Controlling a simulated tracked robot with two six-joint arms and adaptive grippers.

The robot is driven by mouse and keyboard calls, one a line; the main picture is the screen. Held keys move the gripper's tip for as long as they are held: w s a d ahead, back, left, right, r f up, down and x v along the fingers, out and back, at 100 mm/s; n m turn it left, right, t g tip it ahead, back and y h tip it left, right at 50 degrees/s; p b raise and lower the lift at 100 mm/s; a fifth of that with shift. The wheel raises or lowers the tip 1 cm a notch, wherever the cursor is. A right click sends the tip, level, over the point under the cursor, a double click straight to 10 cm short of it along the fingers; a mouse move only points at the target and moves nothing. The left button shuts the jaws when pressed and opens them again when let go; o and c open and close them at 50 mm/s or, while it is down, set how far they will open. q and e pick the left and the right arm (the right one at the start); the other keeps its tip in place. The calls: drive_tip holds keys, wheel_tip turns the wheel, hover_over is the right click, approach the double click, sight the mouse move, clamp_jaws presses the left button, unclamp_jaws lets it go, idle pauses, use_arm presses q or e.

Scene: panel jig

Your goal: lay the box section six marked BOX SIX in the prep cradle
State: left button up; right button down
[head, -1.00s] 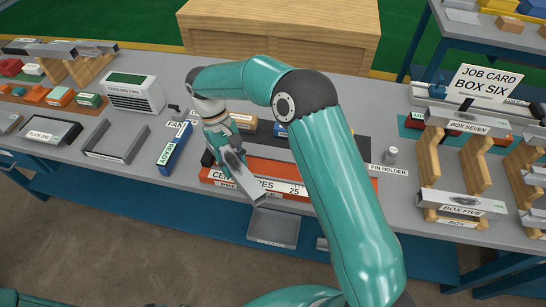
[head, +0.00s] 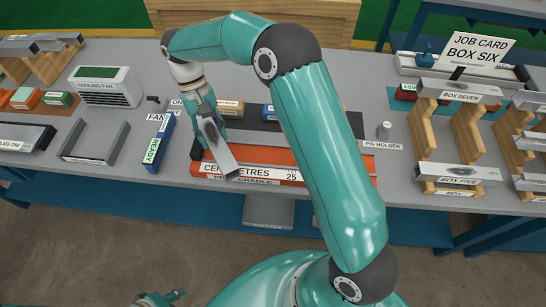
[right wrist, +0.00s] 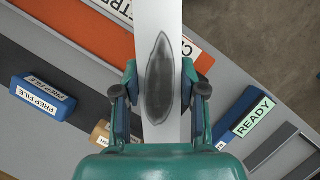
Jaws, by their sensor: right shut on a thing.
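My right gripper (head: 207,122) is shut on a grey box section (head: 219,155) with a dark oval patch. In the right wrist view the section (right wrist: 158,25) runs lengthwise between the two fingers (right wrist: 160,95). No name on it can be read. In the head view it slants down to the right, its lower end in front of the orange strip marked CENTIMETRES (head: 285,164). The prep cradle's label (head: 258,182) shows just below that strip; the arm and section hide part of the area. Part of my left gripper (head: 160,299) shows at the bottom edge, its jaws unclear.
A blue READY block (head: 160,143) and a grey open frame (head: 95,142) lie left of the gripper. A pin holder (head: 384,131) and wooden racks with BOX SEVEN (head: 460,90) and BOX FIVE (head: 458,174) stand right. A grey tray (head: 268,211) is below the front edge.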

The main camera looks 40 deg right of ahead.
drive_tip(key=s+d+r+m+t+y+b, duration=0.1)
drive_tip(key=s+d+r+m+t+b, duration=0.2)
drive_tip(key=r+m, duration=0.65)
drive_tip(key=s+d+r+m+t+y+b, duration=0.1)
drive_tip(key=s+d+r+m+t, duration=0.3)
drive_tip(key=m, duration=1.1)
drive_tip(key=shift+m+t, duration=0.35)
drive_tip(key=shift+t, duration=0.05)
drive_tip(key=f, duration=0.6)
drive_tip(key=w+f+b, duration=0.1)
drive_tip(key=f, duration=0.6)
drive_tip(key=f+b, duration=0.1)
drive_tip(key=f, duration=0.5)
drive_tip(key=shift+w+a+f, duration=0.1)
drive_tip(key=shift+w+f, duration=0.05)
drive_tip(key=shift+f, duration=0.2)
drive_tip(key=c, duration=0.7)
unclamp_jaws()
drive_tip(key=shift+o, duration=0.2)
drive_tip(key=p+v, duration=0.1)
drive_tip(key=v, duration=1.1)
